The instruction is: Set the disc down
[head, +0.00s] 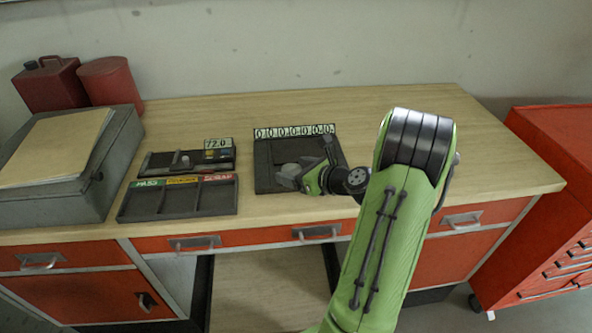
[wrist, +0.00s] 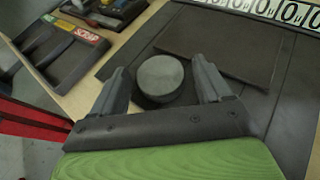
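The disc (wrist: 160,76) is a round grey puck with a lighter top and a dark side. In the wrist view it sits between the two fingers of my gripper (wrist: 161,84), very close to both. I cannot tell whether they press on it or stand just clear. The disc is over the dark mat (wrist: 112,70); whether it rests on it is unclear.
A flat dark plate (wrist: 220,42) lies on the mat beyond the disc. A number strip (head: 294,131) runs along the mat's back edge. Left are a sorting tray (head: 178,213) with coloured labels and a gauge reading 72.0 (head: 217,143). The bench's right side (head: 490,165) is clear.

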